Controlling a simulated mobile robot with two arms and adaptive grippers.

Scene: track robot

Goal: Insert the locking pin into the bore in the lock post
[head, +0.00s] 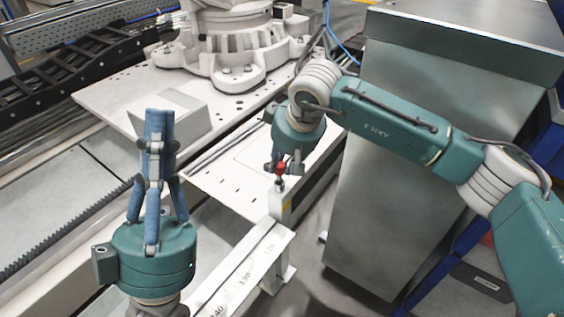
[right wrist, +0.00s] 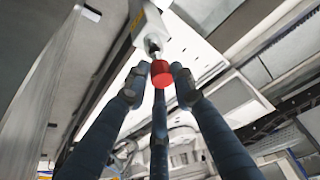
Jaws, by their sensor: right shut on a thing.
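The locking pin, with a red knob (head: 280,169) and a short metal shank, is at the upper end of the pale lock post (head: 280,207). My right gripper (head: 283,168) is shut on the red knob from above. In the right wrist view the fingers close around the red knob (right wrist: 162,76), and the metal part beyond it meets or lines up with the post's end (right wrist: 148,28). The bore is hidden, and I cannot tell how deep the shank sits. My left gripper (head: 158,113) points upward at the left, apart from the post, with nothing visible in it.
A pale rail with printed numbers (head: 240,272) runs beside the post toward the front. A large metal cabinet (head: 400,150) stands close on the right. A white plate with a robot base (head: 225,75) is behind. A grey box (head: 172,115) sits behind my left gripper.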

